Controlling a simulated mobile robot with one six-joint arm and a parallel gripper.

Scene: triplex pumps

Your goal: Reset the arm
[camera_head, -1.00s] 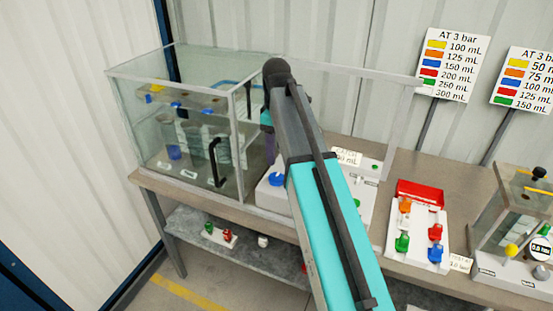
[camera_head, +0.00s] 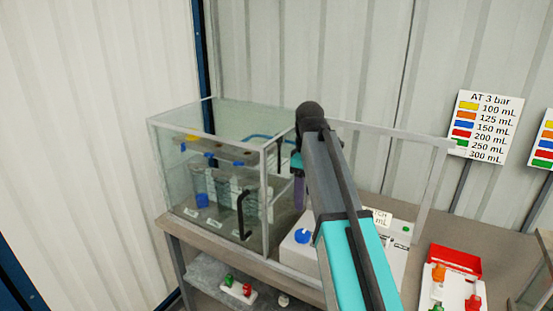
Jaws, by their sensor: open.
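My arm (camera_head: 352,240) reaches up from the bottom of the camera_head view, teal with dark grey parts, to a dark rounded joint (camera_head: 310,114). Beyond that joint, a short teal and purple part (camera_head: 298,190) hangs down behind the arm, beside the glass case. My gripper's jaws do not show; the arm hides what lies behind it.
A glass case (camera_head: 206,130) with a black handle stands on the bench (camera_head: 182,230) at left. A white unit with a blue knob (camera_head: 302,236) sits right of it under an open frame (camera_head: 428,190). A red tray (camera_head: 454,258) and colour chart signs (camera_head: 484,128) are at right.

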